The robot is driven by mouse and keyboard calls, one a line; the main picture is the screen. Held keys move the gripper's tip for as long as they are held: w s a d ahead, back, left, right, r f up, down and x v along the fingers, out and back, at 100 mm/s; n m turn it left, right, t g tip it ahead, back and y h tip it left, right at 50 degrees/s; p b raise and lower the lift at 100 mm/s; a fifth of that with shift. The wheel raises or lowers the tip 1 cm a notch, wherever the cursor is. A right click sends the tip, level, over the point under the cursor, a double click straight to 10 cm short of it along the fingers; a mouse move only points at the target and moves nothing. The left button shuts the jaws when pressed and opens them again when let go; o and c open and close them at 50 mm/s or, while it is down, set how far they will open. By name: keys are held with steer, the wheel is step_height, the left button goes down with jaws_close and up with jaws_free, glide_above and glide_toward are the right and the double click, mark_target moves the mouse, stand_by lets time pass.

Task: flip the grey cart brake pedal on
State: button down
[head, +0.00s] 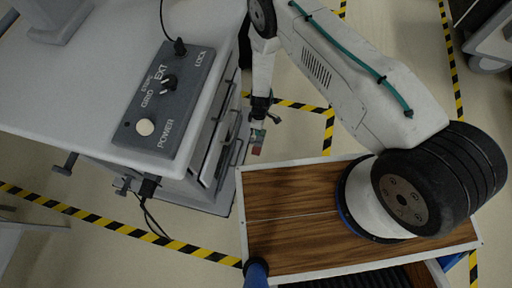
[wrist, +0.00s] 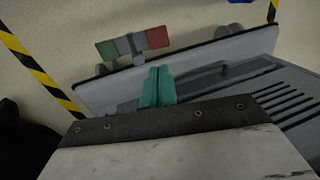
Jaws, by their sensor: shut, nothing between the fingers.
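The brake pedal (wrist: 133,43) shows in the wrist view as a short bar with a green pad on the left, grey in the middle and a red pad on the right. It sits at the edge of the grey cart's base (wrist: 110,92). In the head view the pedal (head: 257,150) is small, low beside the cart (head: 90,65). My gripper (wrist: 158,72) has teal fingers pressed together and empty. Its tips appear just below the pedal's middle in the wrist picture, nearer the red side. Whether they touch it, I cannot tell.
A control box (head: 165,100) with knobs and a POWER button is on the cart top. Cart handles (head: 235,125) stand close to my arm. Yellow-black tape (head: 130,230) marks the floor. Open floor (head: 305,135) lies right of the pedal.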

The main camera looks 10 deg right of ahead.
mark_target(256, 151)
steer(key=x, duration=1.4)
